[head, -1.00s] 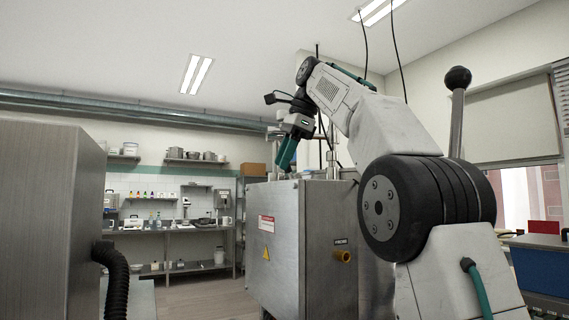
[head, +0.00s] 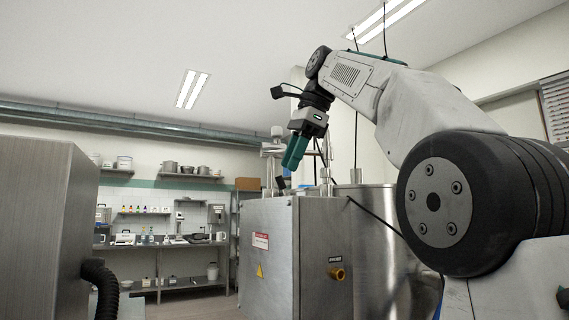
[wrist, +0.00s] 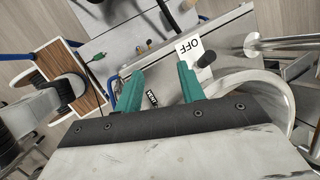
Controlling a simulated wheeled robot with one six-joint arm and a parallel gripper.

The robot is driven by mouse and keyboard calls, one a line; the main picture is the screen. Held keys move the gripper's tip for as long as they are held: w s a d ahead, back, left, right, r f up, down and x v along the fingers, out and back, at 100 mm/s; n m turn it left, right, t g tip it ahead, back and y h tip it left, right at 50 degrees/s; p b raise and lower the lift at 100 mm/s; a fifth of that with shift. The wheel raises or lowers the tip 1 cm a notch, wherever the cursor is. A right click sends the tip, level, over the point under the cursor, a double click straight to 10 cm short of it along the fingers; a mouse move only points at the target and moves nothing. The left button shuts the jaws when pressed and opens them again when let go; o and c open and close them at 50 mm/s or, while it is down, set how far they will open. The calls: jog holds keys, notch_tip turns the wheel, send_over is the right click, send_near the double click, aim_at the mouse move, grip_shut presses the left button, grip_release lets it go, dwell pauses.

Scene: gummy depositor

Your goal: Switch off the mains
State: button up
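The steel cabinet (head: 270,222) stands in the middle of the head view, with a red-and-white label and a yellow warning triangle on its front. In the wrist view a white plate marked OFF (wrist: 188,46) lies on the cabinet top, with a black knob (wrist: 206,60) at its edge. My gripper (head: 288,166) hangs above the cabinet top, pointing down, apart from it. In the wrist view its two teal fingers (wrist: 160,68) are spread with nothing held. The OFF plate and knob lie beyond the right fingertip. I cannot tell whether the knob is the mains control.
A brass-coloured knob (head: 337,273) sticks out of the cabinet's right side. A steel tank (head: 375,235) stands behind it. Metal posts (wrist: 265,45) rise near the OFF plate. A steel housing (head: 40,220) fills the left foreground. Open floor (head: 185,305) lies between it and the cabinet.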

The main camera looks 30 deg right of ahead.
jog(key=s+a, duration=0.1)
jog(key=s, duration=0.6)
jog(key=shift+s+r, duration=0.2)
jog(key=shift+r, duration=0.15)
